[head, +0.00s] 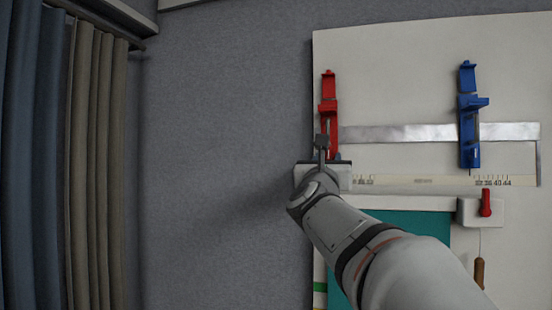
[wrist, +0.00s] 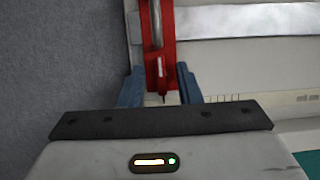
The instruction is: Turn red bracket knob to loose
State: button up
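The red bracket (head: 328,92) stands at the table's left side, at the left end of a metal strip. In the wrist view the red bracket (wrist: 168,52) shows upright, with a grey rod along its slot. I cannot make out its knob clearly or read its setting. My gripper (head: 321,143) is at the near end of the red bracket and hides part of it. In the wrist view my gripper (wrist: 160,88) has its two blue-grey fingers apart, one on each side of the bracket's near end. Whether they touch it, I cannot tell.
A blue bracket (head: 469,130) sits farther right on the metal strip (head: 400,133). A ruler (head: 420,181) lies in front. A white box with a red lever (head: 486,203), a wooden-handled tool (head: 479,273) and a teal mat (head: 425,223) are nearer. Curtains (head: 85,150) hang at left.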

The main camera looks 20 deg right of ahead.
jog(key=shift+c, duration=0.2)
grip_shut()
